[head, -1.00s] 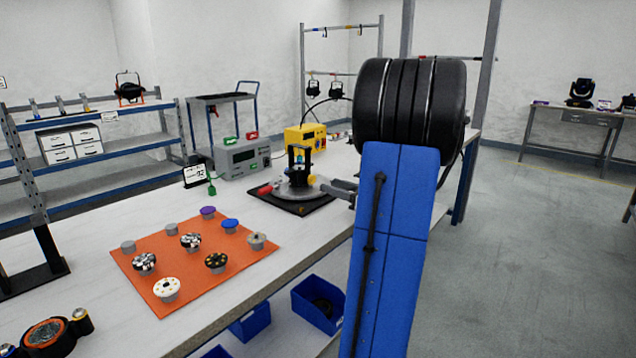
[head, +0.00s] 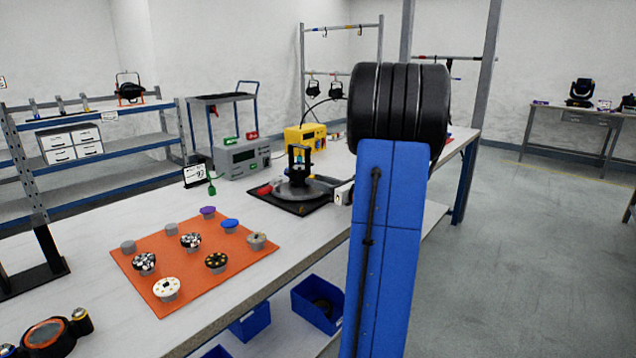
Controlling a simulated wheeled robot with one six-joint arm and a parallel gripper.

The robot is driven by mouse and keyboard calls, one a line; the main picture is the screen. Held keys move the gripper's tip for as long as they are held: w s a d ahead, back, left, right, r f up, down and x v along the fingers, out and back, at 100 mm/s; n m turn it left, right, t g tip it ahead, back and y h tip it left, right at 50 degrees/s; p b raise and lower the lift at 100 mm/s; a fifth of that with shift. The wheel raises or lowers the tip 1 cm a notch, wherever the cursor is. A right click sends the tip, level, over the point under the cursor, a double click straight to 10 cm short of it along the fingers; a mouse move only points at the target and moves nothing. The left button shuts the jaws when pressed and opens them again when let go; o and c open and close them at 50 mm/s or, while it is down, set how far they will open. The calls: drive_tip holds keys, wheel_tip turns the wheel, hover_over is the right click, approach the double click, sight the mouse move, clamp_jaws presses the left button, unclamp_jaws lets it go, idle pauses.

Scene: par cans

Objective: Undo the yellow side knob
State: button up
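A round grey fixture (head: 293,190) with a black upright part (head: 299,160) stands on a black mat (head: 298,208) on the bench. A red part (head: 264,190) shows at its left side. The yellow side knob is not visible now; my gripper (head: 322,182) is at the right side of the fixture, where the knob showed earlier, and seems to cover it. The fingertips are dark, small and partly behind my arm. I cannot tell whether they are apart, closed or touching the knob.
An orange mat (head: 205,280) with several knobs lies on the bench, front left. A grey device (head: 243,158) and a yellow device (head: 305,138) stand behind the fixture. Blue bins (head: 318,302) sit below the bench. A round dark lamp (head: 45,335) is at the lower left.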

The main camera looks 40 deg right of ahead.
drive_tip(key=c, duration=0.6)
drive_tip(key=shift+n, duration=1.6)
drive_tip(key=o, duration=1.1)
drive_tip(key=s, duration=0.5)
drive_tip(key=s+d, duration=0.1)
drive_tip(key=s, duration=1.1)
drive_tip(key=shift+s+d, duration=0.15)
